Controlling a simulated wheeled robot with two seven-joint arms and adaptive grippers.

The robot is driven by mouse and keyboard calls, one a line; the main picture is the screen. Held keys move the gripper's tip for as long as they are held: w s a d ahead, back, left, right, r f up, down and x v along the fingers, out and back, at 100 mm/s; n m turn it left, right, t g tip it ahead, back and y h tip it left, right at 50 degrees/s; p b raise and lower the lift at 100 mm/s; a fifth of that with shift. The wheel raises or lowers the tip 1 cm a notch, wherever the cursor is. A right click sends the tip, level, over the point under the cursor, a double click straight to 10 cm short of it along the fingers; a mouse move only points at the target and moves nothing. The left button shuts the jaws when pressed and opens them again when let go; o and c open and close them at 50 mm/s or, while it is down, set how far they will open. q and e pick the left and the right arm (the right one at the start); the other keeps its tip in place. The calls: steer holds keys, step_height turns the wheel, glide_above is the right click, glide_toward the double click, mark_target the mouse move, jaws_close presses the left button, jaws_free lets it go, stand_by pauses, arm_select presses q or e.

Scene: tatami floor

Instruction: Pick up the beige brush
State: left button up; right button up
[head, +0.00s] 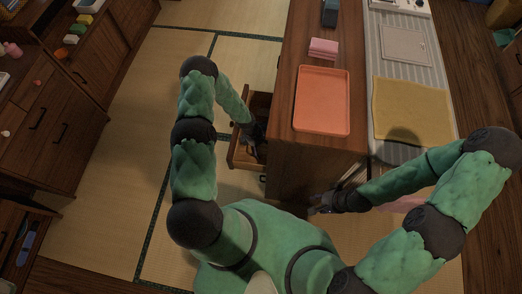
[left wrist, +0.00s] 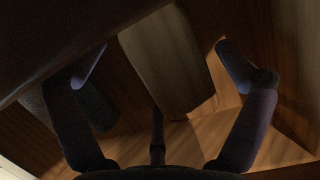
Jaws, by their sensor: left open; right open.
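My left gripper (head: 258,136) reaches down into an open wooden drawer (head: 232,150) at the side of the brown counter. In the left wrist view its two fingers are spread wide. A long beige-grey object (left wrist: 165,60), probably the beige brush, lies between and beyond them on the wooden drawer bottom (left wrist: 185,135). I see no finger touching it, and its far end is cut off or in shadow. In the head view the arm and gripper hide the brush. My right gripper (head: 322,204) is open and empty, low beside the counter's near end.
An orange tray (head: 322,100) and a pink stack (head: 323,48) are on the counter (head: 285,110). A yellow cloth (head: 410,105) lies on the grey worktop to the right. Another open drawer (head: 22,245) is at lower left. The tatami floor (head: 150,100) is clear.

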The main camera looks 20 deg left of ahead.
stand_by(0.3)
arm_select(q)
steer(key=c, duration=1.1)
steer(key=shift+c, duration=0.2)
steer(key=shift+r+p, duration=0.35)
steer(key=shift+r, duration=0.2)
steer(key=shift+r+p, duration=0.35)
steer(key=shift+r, duration=0.1)
steer(key=a, duration=0.2)
steer(key=s+a+p, duration=0.1)
steer(key=a, duration=0.1)
steer(key=shift+a, duration=0.1)
step_height(320, 180, up, 13)
steer(key=p, duration=0.5)
steer(key=shift+r, duration=0.2)
